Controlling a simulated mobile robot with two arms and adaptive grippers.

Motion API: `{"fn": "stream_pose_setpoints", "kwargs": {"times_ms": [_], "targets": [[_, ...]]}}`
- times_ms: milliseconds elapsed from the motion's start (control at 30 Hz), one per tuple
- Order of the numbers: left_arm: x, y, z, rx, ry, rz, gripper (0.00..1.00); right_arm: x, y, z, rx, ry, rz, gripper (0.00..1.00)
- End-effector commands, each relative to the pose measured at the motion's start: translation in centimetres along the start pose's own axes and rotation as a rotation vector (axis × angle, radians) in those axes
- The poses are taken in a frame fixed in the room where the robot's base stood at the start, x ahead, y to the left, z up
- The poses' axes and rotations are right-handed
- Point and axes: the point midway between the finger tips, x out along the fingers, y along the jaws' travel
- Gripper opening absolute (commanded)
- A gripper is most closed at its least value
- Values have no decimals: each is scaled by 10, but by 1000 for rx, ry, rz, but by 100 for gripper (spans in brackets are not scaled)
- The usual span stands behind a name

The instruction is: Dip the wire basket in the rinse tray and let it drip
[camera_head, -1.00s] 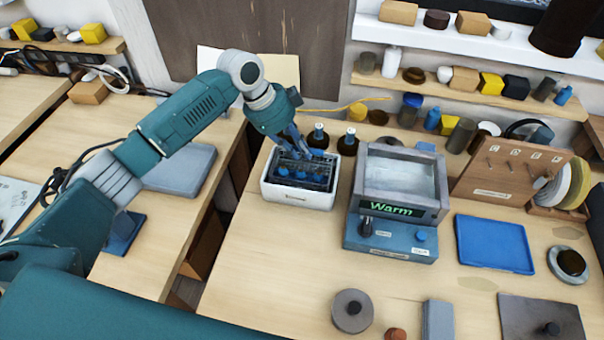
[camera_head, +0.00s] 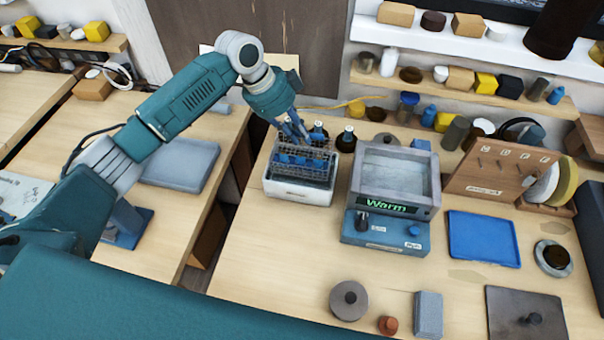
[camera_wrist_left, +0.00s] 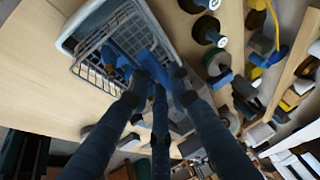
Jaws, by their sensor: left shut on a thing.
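The wire basket (camera_head: 322,172) is a grey mesh holding several blue pieces. My left gripper (camera_head: 297,138) is shut on it from above. The basket sits raised at the mouth of the white rinse tray (camera_head: 290,193), its mesh side showing above the rim. In the left wrist view, the basket (camera_wrist_left: 92,66) overlaps the tray rim (camera_wrist_left: 72,28) and looks slightly turned against it. My left gripper's fingers (camera_wrist_left: 155,72) reach down into the basket, hiding part of it. I cannot tell whether its bottom is clear of the liquid. My right gripper is not in view.
A device (camera_head: 385,232) with a "Warm" display and a basin stands close right of the tray. Dark bottles (camera_head: 346,139) stand behind. A blue tray (camera_head: 484,240) lies further right. The table in front of the white tray is clear.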

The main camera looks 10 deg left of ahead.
Motion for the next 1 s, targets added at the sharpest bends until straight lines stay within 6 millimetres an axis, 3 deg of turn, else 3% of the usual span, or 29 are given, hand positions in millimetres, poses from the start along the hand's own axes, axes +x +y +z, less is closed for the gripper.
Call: {"fn": "stream_pose_setpoints", "kwargs": {"times_ms": [567,833,1000], "targets": [[-2,-1,-1,0,1,-1,0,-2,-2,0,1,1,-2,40],[-24,-5,-10,0,2,-2,0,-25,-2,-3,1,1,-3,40],[-35,-8,-15,1,2,-2,0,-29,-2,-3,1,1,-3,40]]}}
